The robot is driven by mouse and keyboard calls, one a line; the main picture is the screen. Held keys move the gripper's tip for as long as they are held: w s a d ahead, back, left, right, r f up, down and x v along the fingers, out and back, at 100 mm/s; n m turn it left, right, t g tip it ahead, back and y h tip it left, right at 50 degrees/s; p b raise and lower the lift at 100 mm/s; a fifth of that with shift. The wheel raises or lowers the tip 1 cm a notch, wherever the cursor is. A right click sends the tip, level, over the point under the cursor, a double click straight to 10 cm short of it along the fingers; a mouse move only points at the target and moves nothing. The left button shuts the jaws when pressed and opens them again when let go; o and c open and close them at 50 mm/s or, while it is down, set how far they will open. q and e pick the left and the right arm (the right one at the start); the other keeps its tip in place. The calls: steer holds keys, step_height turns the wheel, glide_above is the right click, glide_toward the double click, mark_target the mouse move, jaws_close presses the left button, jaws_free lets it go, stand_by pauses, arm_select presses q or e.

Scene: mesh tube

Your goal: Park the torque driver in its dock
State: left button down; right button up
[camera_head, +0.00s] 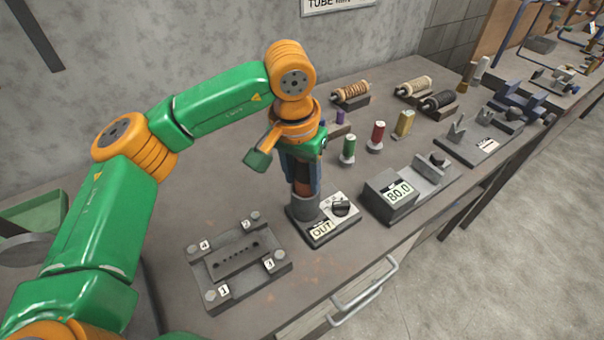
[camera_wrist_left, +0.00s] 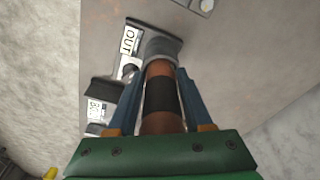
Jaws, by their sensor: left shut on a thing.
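The torque driver (camera_head: 303,188), copper-brown with a black band, stands roughly upright between the blue fingers of my left gripper (camera_head: 301,178). The driver (camera_wrist_left: 161,95) also shows between the fingers in the left wrist view. The gripper is shut on it. The dock (camera_head: 325,226) is a grey base with a tag reading OUT, a black knob and a grey cup (camera_head: 304,207). The driver's lower end meets the cup, also seen in the left wrist view (camera_wrist_left: 160,47). How deep it sits in the cup is hidden. My right gripper is out of view.
A bolted plate (camera_head: 238,262) with numbered corners lies left of the dock. A box reading 80.0 (camera_head: 390,194) stands close on the right. Green (camera_head: 348,149), red (camera_head: 377,136) and yellow (camera_head: 404,124) pieces stand behind.

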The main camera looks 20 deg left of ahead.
arm_select(q)
steer(key=shift+f, duration=0.1)
steer(key=shift+c, duration=1.1)
jaws_free()
steer(key=shift+s, duration=0.1)
